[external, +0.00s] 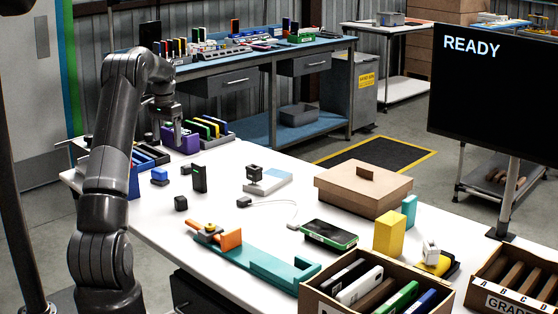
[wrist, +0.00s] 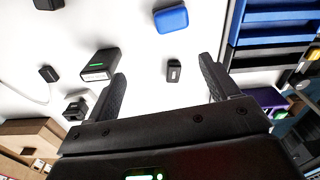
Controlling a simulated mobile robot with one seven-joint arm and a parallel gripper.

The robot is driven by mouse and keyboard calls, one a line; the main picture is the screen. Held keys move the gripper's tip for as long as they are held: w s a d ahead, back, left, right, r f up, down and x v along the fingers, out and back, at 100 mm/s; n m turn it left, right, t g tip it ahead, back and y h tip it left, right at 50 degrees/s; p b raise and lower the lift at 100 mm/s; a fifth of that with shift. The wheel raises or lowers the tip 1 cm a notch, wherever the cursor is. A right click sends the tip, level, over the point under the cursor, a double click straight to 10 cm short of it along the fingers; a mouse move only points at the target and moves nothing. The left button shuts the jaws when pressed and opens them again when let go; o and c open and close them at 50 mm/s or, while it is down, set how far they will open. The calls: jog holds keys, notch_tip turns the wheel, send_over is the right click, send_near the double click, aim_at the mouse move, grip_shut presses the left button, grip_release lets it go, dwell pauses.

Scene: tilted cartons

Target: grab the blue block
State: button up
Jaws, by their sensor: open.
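The blue block (external: 159,176) is a small box with rounded edges on the white table, beside the blue slotted rack. It also shows in the wrist view (wrist: 171,18), near the top edge, beyond my fingertips. My gripper (wrist: 163,76) is open, with its two black fingers spread wide and nothing held. In the external view my gripper (external: 178,138) hangs above the table, behind and to the right of the block. A small dark block (wrist: 174,70) shows between the fingers in the wrist view, on the table below them.
A black box with a green light (external: 199,178) and a dark cube (external: 181,203) stand near the block. The blue rack (external: 148,158) and a purple bin (external: 182,139) are close by. A cardboard box (external: 362,190) and filled cartons stand to the right.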

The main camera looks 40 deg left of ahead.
notch_tip(320, 180, down, 2)
jog(key=a, duration=0.3)
send_over(161, 168)
jog(key=f, duration=0.5)
jog(key=shift+w, duration=0.3)
jog(key=shift+s+d+f, duration=0.1)
jog(key=shift+s+f, duration=0.05)
jog(key=shift+f, duration=1.4)
jog(key=shift+s+f, duration=0.15)
jog(key=shift+f, duration=1.4)
jog(key=c, duration=1)
jog(key=shift+c, duration=0.5)
jog(key=shift+r, duration=0.15)
